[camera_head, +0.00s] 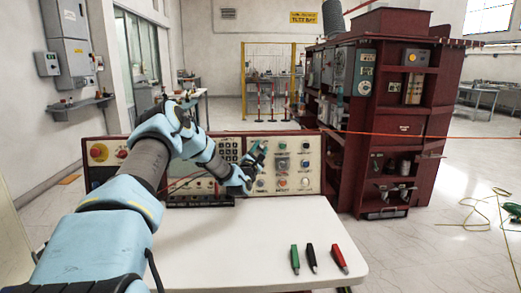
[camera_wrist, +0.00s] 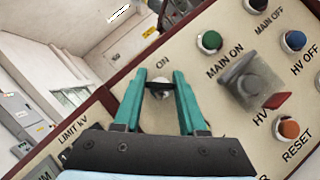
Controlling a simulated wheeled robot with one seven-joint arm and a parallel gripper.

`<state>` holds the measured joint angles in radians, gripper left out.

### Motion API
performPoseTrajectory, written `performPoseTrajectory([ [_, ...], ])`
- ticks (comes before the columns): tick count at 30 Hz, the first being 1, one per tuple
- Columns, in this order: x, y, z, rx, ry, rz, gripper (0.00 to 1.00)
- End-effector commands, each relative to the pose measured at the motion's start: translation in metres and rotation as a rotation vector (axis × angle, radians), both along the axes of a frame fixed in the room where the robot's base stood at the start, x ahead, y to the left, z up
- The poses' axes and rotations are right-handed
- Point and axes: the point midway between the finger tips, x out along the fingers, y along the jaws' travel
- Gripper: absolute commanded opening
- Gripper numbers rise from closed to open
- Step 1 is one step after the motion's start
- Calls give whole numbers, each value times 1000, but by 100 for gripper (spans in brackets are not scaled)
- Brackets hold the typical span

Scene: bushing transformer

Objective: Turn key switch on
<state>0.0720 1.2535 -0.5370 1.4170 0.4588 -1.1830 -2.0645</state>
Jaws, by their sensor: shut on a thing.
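The key switch (camera_wrist: 160,88) sits on the cream control panel below a label reading ON. My gripper (camera_wrist: 159,85) has its two teal fingers on either side of the key's dark handle, shut on it. The key's handle lies roughly crosswise between the fingertips in the wrist view. In the head view my gripper (camera_head: 256,153) is at the panel (camera_head: 312,147), and my arm hides part of the panel; the key is too small to make out there.
Near the key are a green MAIN ON button (camera_wrist: 211,41), a grey HV knob (camera_wrist: 250,83) and an orange RESET button (camera_wrist: 289,129). A red emergency button (camera_head: 97,152) is at the panel's left. Green, black and red connectors (camera_head: 311,257) lie on the white table (camera_head: 240,240).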

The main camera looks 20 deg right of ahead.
Motion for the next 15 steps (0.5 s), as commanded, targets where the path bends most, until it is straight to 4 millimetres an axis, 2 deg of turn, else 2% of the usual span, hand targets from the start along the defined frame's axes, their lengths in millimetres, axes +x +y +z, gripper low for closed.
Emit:
performPoseTrajectory([
  [3, 0, 0, 0, 1, 1, -1, 0],
  [15, 0, 0, -1, 31, -7, -8, 0],
])
